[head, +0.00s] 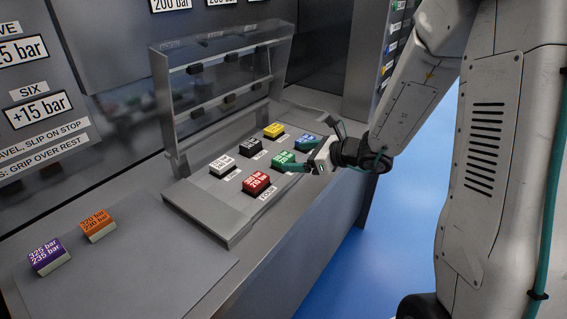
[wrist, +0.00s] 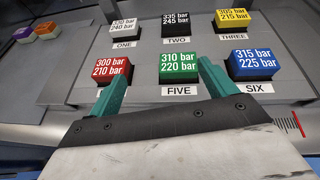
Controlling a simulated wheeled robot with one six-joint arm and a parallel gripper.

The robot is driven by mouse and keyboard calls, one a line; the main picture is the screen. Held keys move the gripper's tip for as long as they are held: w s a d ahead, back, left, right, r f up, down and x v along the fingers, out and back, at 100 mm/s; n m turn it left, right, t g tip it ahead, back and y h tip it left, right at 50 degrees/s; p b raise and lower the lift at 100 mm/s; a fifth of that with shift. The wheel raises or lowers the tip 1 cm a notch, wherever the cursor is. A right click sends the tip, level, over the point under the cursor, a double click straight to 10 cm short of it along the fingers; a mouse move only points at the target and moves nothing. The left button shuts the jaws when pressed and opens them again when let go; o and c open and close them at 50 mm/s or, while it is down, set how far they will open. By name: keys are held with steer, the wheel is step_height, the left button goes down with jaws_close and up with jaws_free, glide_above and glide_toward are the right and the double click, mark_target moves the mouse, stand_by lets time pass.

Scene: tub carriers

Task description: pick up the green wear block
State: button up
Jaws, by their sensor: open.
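The green wear block (wrist: 179,66) is marked 310 bar and 220 bar and sits above the FIVE label in the wrist view. It also shows in the head view (head: 284,160), partly covered by my gripper. My gripper (wrist: 165,85) is open, with its two green fingers pointing towards the block, one tip near its left side and one near its right. I cannot tell whether the fingers touch the block. In the head view my gripper (head: 301,158) reaches in from the right.
Red (wrist: 112,70) and blue (wrist: 252,64) blocks flank the green one closely. White (wrist: 123,28), black (wrist: 175,25) and yellow (wrist: 231,20) blocks stand in the row behind. A clear-fronted rack (head: 222,75) rises behind them. Purple (head: 48,256) and orange (head: 97,225) blocks lie left.

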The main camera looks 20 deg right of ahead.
mark_target(285, 157)
steer(key=shift+w+d+f+m+t+h, duration=0.15)
steer(key=shift+w+d+f+m+h, duration=0.15)
steer(key=shift+w+d+f+m, duration=0.2)
steer(key=shift+w+d+f+m+t+h, duration=0.15)
steer(key=shift+w+d+f+m+h, duration=0.2)
steer(key=shift+f+m, duration=0.2)
steer(key=shift+x, duration=3.65)
steer(key=shift+a+r, duration=0.1)
steer(key=c, duration=1.1)
